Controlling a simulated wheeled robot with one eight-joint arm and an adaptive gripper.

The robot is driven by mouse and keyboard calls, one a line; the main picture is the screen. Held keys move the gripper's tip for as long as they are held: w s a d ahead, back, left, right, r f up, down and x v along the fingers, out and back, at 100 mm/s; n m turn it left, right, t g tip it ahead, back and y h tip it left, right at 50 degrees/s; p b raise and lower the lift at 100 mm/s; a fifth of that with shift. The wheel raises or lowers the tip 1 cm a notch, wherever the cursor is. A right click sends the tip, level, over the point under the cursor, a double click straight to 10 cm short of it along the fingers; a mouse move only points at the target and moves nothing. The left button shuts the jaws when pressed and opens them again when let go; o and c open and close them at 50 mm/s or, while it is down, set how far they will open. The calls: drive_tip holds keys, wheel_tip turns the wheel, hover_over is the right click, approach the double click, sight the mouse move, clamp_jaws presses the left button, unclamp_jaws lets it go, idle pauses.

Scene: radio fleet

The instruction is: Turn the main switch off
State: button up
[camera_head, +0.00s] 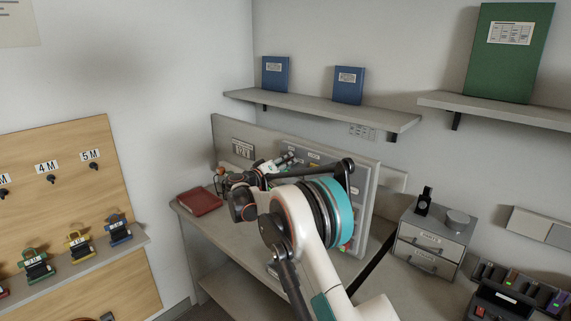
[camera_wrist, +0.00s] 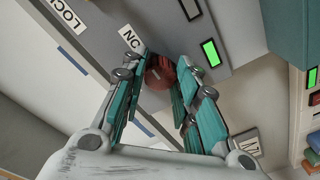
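A round red knob (camera_wrist: 160,72) sits on a grey panel in the wrist view, between the tips of my gripper (camera_wrist: 160,78). The teal-padded fingers stand apart on its two sides. Whether they touch it is hard to tell. A white label (camera_wrist: 131,39) by the knob is turned and partly hidden; it shows an N and a cut-off round letter. A green light (camera_wrist: 210,52) is lit beside the knob. In the head view, the grey upright panel (camera_head: 362,190) stands on the desk, largely behind my arm; the knob is hidden there.
A red book (camera_head: 199,201) lies on the desk (camera_head: 235,232) left of my arm. A small grey drawer unit (camera_head: 432,243) stands right of the panel. A shelf (camera_head: 320,108) with two blue binders hangs above.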

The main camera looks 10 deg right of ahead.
drive_tip(key=shift+n, duration=0.3)
drive_tip(key=n+p, duration=0.1)
drive_tip(key=n, duration=0.6)
drive_tip(key=shift+r+n+g, duration=0.15)
drive_tip(key=shift+n+g, duration=0.15)
drive_tip(key=shift+n, duration=0.1)
drive_tip(key=n+p, duration=0.1)
drive_tip(key=n, duration=0.7)
drive_tip(key=shift+a+n+g, duration=0.1)
drive_tip(key=shift+n+g, duration=0.2)
drive_tip(key=shift+g, duration=0.1)
idle(0.3)
